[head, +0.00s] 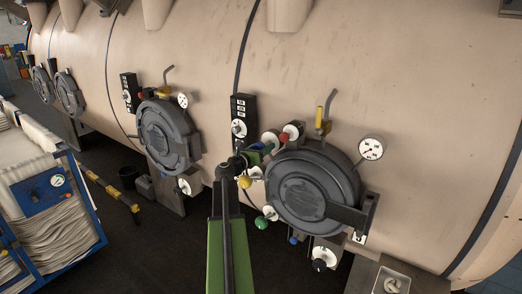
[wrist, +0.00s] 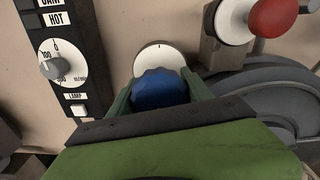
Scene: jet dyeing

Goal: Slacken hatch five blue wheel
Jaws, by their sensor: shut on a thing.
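The blue wheel (wrist: 160,88) is a ribbed knob in front of a white round plate (wrist: 158,58) with a small dark mark at its top. My gripper (wrist: 160,96) has one green finger on each side of the wheel and is shut on it. The wheel's lower part is hidden behind my gripper's dark edge. In the head view my gripper (head: 262,151) reaches the upper left side of a round grey hatch (head: 303,190). There the wheel is small and mostly covered.
A red knob (wrist: 273,17) sits close at the upper right. A black control panel (wrist: 62,60) with a white dial stands to the left. In the head view, yellow (head: 245,181) and green (head: 261,222) knobs lie below my gripper. A blue-framed cart (head: 88,200) stands left.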

